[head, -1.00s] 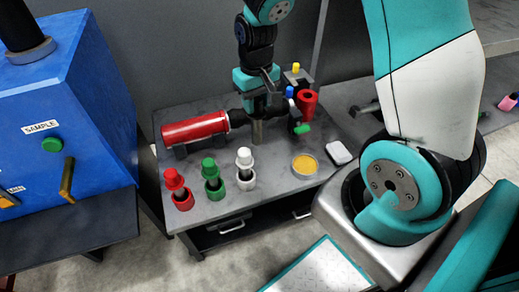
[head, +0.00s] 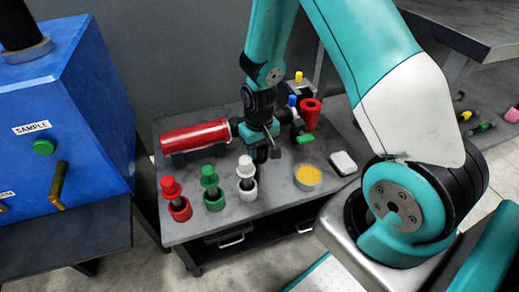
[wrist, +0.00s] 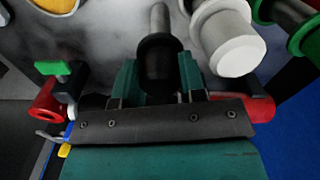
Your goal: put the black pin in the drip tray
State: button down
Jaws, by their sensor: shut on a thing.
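My gripper (wrist: 158,82) is shut on the black pin (wrist: 160,58), which has a dark round head and a grey shaft pointing away from my fingers. In the head view my gripper (head: 262,152) is over the bench, just behind and right of the white pin (head: 246,170), and the black pin is mostly hidden there. A round shallow dish with a yellow-orange inside (head: 308,178), which looks like the drip tray, sits on the bench to the right of my gripper. It shows partly at the top left of the wrist view (wrist: 22,18).
The red pin (head: 172,188) and green pin (head: 210,178) stand in holders left of the white pin. A red cylinder (head: 195,136) lies behind. A white block (head: 343,162) is right of the dish. A red funnel-like part (head: 310,112) stands at the back right.

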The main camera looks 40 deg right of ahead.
jog(key=c, duration=1)
grip_release()
jog(key=shift+f, duration=0.1)
